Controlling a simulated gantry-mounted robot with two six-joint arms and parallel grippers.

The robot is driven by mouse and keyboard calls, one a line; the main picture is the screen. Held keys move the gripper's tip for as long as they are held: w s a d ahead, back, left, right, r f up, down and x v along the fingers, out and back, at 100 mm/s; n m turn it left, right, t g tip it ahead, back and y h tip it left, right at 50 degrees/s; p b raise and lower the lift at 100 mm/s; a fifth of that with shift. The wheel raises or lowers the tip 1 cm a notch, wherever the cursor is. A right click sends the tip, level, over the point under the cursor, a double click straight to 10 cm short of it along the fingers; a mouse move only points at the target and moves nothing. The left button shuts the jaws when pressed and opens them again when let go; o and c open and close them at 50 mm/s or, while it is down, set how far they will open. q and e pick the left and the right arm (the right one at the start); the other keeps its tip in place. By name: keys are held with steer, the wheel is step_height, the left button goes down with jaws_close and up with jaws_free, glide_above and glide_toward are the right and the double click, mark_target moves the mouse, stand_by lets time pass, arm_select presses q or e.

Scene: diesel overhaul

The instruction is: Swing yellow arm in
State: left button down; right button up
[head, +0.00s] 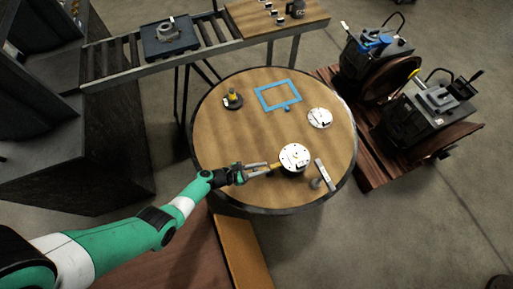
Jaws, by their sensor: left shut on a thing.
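The yellow arm (275,166) is a short bar at the left edge of a round white-topped unit (295,157) near the front of the round wooden table. My left gripper (266,169) reaches in from the left and is shut on the yellow arm. The fingers hide part of the yellow arm, and its far end is too small to make out. My right gripper is not in view.
The round table (222,150) also bears a blue frame (264,104), a second white disc (320,118), a dark piece with a yellow top (232,97) and a grey bar (325,175). A roller conveyor (115,65) runs behind. Dark machines (435,98) stand at right.

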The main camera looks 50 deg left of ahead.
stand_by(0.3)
arm_select(q)
steer(key=c, duration=0.7)
jaws_free()
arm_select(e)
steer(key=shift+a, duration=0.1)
arm_select(q)
steer(key=shift+r, duration=0.1)
